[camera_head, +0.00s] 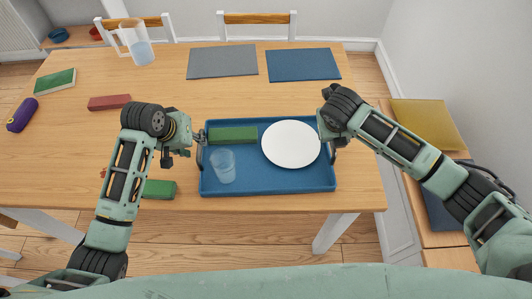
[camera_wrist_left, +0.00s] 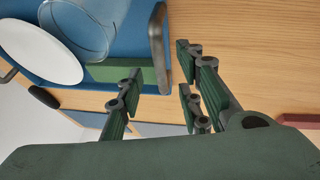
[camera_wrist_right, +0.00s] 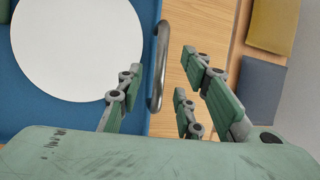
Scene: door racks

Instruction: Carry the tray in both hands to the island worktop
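The blue tray (camera_head: 270,190) lies on the wooden table near its front edge. It holds a green block (camera_head: 232,135), a clear glass (camera_head: 222,166) and a white plate (camera_head: 291,144). My left gripper (camera_head: 188,146) is at the tray's left end; the left wrist view shows its fingers apart, with the left handle (camera_wrist_left: 158,45) in line with the gap. My right gripper (camera_head: 332,140) is at the right end; the right wrist view shows its fingers apart, with the right handle (camera_wrist_right: 158,65) in line with the gap. Neither finger pair is closed on a handle.
Grey (camera_head: 222,61) and blue (camera_head: 303,65) placemats, a jug (camera_head: 136,42), a red block (camera_head: 109,102) and a green block (camera_head: 160,189) are on the table. Chairs stand behind it. A lower wooden surface with cushions (camera_head: 427,124) is at right.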

